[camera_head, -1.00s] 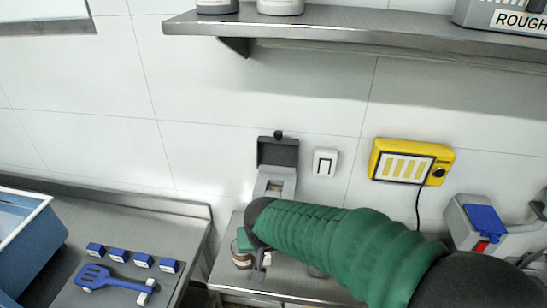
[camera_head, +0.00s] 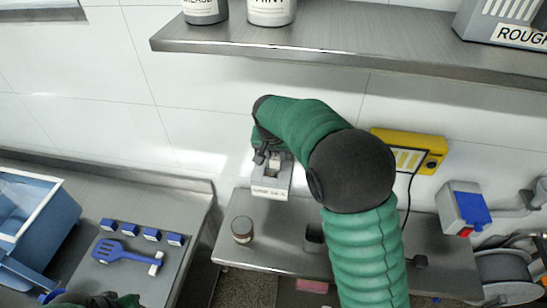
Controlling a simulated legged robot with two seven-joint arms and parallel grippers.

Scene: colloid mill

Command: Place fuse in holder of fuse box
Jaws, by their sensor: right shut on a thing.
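The grey fuse box (camera_head: 270,189) stands against the wall at the back of the right steel counter, with its opening facing up. My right arm reaches over it from the right and hides its raised lid. My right gripper (camera_head: 267,157) is at the top of the box opening, shut on the fuse. The fuse is mostly hidden by the fingers, and only a small pale patch shows there. I cannot tell whether it touches the holder inside. Part of my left gripper (camera_head: 97,300) shows at the bottom left edge, with its fingers not clear.
A small jar (camera_head: 242,229) stands in front of the fuse box. A yellow unit (camera_head: 411,150) hangs on the wall to the right. A steel shelf (camera_head: 350,48) is above. A blue bin (camera_head: 35,225) and blue spatula (camera_head: 124,253) are on the left counter.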

